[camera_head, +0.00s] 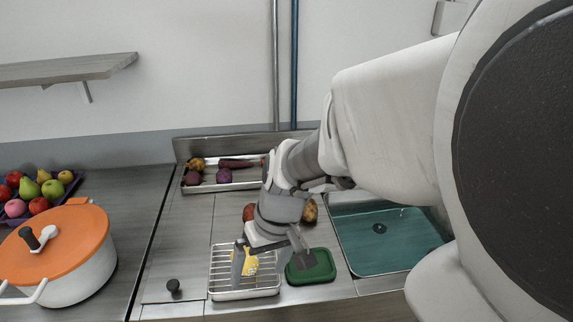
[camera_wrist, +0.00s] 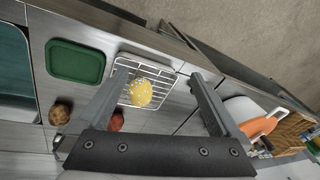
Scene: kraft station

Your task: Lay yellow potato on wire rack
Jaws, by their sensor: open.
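The yellow potato (camera_head: 250,262) lies on the wire rack (camera_head: 222,283) at the front of the steel counter. In the wrist view the potato (camera_wrist: 140,92) rests on the bars of the rack (camera_wrist: 152,66), near its middle. My gripper (camera_head: 268,262) is over the rack, with its fingers on either side of the potato in the head view. In the wrist view my gripper (camera_wrist: 166,75) has its fingers wide apart, with clear gaps to the potato and nothing between them held. My gripper partly covers the rack and potato in the head view.
A green tray (camera_head: 311,268) is right of the rack, and a teal sink (camera_head: 385,245) is farther right. A metal tray (camera_head: 217,184) of vegetables is behind. A brown potato (camera_head: 310,211) lies near my wrist. An orange-lidded pot (camera_head: 65,252) and fruit tray (camera_head: 72,183) stand left.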

